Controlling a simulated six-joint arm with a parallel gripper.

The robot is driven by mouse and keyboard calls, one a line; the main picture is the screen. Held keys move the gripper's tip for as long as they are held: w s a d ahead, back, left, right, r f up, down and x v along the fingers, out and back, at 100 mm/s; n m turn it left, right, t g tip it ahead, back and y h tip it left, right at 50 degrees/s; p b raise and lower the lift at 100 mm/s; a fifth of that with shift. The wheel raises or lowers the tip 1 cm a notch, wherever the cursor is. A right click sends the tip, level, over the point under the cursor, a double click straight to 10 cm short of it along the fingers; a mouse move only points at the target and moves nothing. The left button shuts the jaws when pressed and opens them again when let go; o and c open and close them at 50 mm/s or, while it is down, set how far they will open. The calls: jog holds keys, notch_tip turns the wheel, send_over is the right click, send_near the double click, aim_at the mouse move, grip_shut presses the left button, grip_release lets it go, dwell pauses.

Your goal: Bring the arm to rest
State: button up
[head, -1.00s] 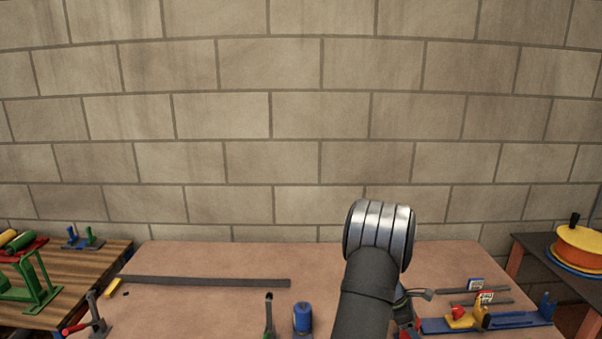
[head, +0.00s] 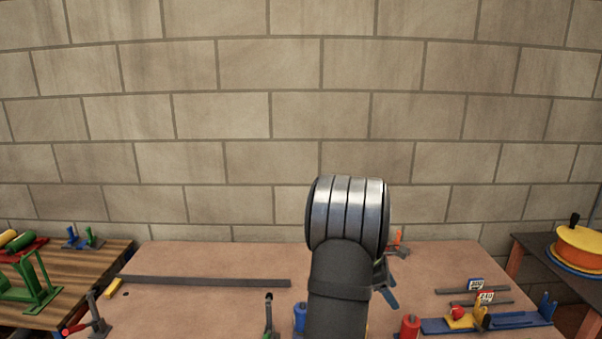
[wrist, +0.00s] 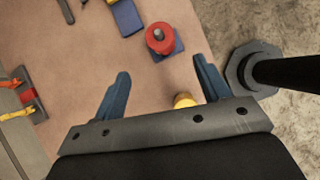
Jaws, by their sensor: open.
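My gripper (wrist: 164,85) shows in the wrist view with its two blue fingers spread wide apart and nothing between the tips. Past the fingers, a red round part (wrist: 160,38) with a grey pin sits on a small blue base on the table. A yellow part (wrist: 184,100) lies close to the palm between the fingers, partly hidden by the gripper's edge; I cannot tell its height. In the head view my arm rises in front of the table's middle and hides most of the gripper.
The brown table (head: 210,262) has a long grey bar (head: 205,282) at the back left. A blue cylinder (head: 299,318) and a red cylinder (head: 410,327) flank my arm. A blue rail with yellow parts (head: 500,321) lies at right.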

aim_at(409, 319)
jog(key=x, duration=1.5)
jog(key=shift+s+f, duration=0.1)
notch_tip(409, 319, up, 5)
jog(key=shift+d+r, duration=0.2)
